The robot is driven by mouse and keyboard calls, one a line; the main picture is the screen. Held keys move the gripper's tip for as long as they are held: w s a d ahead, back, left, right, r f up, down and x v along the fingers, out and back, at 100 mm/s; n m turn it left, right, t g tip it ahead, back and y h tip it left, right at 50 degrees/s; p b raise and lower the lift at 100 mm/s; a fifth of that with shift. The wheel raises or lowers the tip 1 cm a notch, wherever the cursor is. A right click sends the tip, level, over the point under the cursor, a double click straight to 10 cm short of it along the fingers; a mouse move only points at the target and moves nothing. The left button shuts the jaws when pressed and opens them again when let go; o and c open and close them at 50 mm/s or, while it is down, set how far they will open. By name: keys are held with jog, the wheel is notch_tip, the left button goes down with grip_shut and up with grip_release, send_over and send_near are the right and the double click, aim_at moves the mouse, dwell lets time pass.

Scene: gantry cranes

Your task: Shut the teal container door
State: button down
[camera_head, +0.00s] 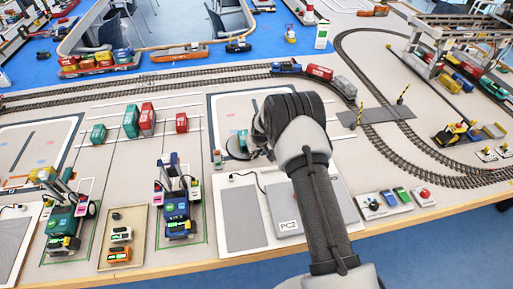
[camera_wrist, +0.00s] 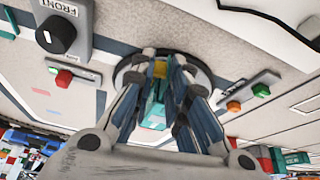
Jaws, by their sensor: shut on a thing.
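The teal container (camera_wrist: 152,113) shows between my fingers in the wrist view, over a dark round plate. In the head view only a small teal part of it (camera_head: 242,136) shows beside my wrist. My gripper (camera_wrist: 164,64) has its fingertips close together on a small yellow piece (camera_wrist: 159,69) at the container's end. It also shows in the head view (camera_head: 251,151), low over the round plate (camera_head: 233,147) and partly hidden by my arm. The fingers hide much of the container; I cannot tell how far its door stands open.
A knob marked FRONT (camera_wrist: 56,35) and a panel with red and green buttons (camera_wrist: 69,75) lie left in the wrist view. A panel with orange and green buttons (camera_wrist: 248,92) lies right. Other teal and red containers (camera_head: 131,121) stand left in the head view.

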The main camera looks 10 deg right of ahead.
jog(key=shift+s+a+m+h, duration=0.1)
jog(key=shift+a+m+h, duration=0.25)
jog(key=shift+m, duration=0.45)
jog(key=m+b, duration=0.2)
jog(key=shift+a+f+h+b, duration=0.2)
jog(key=shift+a+h+b, duration=0.1)
jog(key=shift+a+h, duration=0.1)
jog(key=m+b, duration=0.1)
jog(key=b, duration=0.1)
jog(key=m+b, duration=0.1)
jog(key=b, duration=0.1)
jog(key=shift+a+f+h, duration=0.1)
jog(key=shift+a+h, duration=0.2)
jog(key=shift+h, duration=0.05)
jog(key=m+b, duration=0.2)
jog(key=b, duration=0.1)
jog(key=shift+a+g+h, duration=0.25)
jog(key=shift+g+h, duration=0.05)
jog(key=shift+r+m, duration=0.2)
jog(key=shift+m, duration=0.1)
